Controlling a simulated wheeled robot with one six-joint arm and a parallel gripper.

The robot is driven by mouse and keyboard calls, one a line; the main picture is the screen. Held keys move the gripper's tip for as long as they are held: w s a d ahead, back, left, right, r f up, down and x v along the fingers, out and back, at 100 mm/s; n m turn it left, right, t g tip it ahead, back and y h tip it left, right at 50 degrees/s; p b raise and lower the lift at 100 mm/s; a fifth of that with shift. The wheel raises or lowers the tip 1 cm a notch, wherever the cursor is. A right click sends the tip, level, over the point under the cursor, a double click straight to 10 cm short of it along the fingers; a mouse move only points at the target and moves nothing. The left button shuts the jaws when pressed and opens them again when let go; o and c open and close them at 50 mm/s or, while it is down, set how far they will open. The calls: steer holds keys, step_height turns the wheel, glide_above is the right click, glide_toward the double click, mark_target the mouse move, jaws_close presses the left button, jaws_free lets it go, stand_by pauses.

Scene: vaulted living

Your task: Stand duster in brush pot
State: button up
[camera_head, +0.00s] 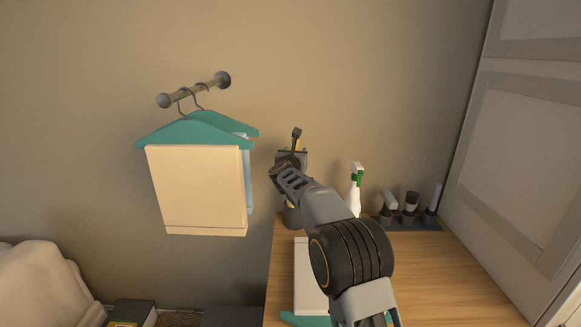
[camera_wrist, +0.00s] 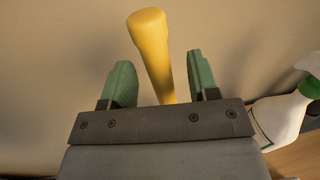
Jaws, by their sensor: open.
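A yellow handle (camera_wrist: 151,45), which looks like the duster's, rises between the green fingers of my gripper (camera_wrist: 160,72) in the wrist view. The fingers are open, with a gap on each side of the handle. In the head view my gripper (camera_head: 293,150) is above the back left corner of the wooden top, and a sliver of yellow (camera_head: 299,144) shows at it. A grey pot (camera_head: 291,217), seemingly the brush pot, stands below it, partly hidden by my arm. The duster's lower end is hidden, so I cannot tell whether it is in the pot.
A white and green spray bottle (camera_head: 355,192) stands right of my gripper; it also shows in the wrist view (camera_wrist: 279,118). Several brushes (camera_head: 409,207) stand on a dark tray behind. Hangers with cream cloth (camera_head: 197,190) hang left. A cabinet door (camera_head: 530,150) bounds the right.

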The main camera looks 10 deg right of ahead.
steer(key=b+v, duration=0.3)
steer(key=v, duration=0.8)
steer(key=shift+s+b, duration=0.35)
steer(key=shift+a+r, duration=0.1)
steer(key=s+a+f+n+g+y+p, duration=0.15)
steer(key=s+n+y, duration=0.35)
steer(key=n, duration=0.7)
steer(key=s+a+f+n+g+y+p, duration=0.1)
steer(key=s+f+n+g+y+p, duration=0.2)
steer(key=s+n, duration=0.65)
steer(key=s+d+f+n+g, duration=0.3)
steer(key=s+f+n+g, duration=0.1)
steer(key=s+n, duration=0.5)
steer(key=s+d+f+n+g+h, duration=0.1)
steer(key=s+d+f+n+g, duration=0.2)
steer(key=s+f+n, duration=0.4)
steer(key=s+n+g, duration=0.1)
steer(key=s+n, duration=0.1)
steer(key=s, duration=0.2)
steer(key=shift+g+h, duration=0.3)
steer(key=shift+g, duration=0.05)
steer(key=shift+d, duration=0.1)
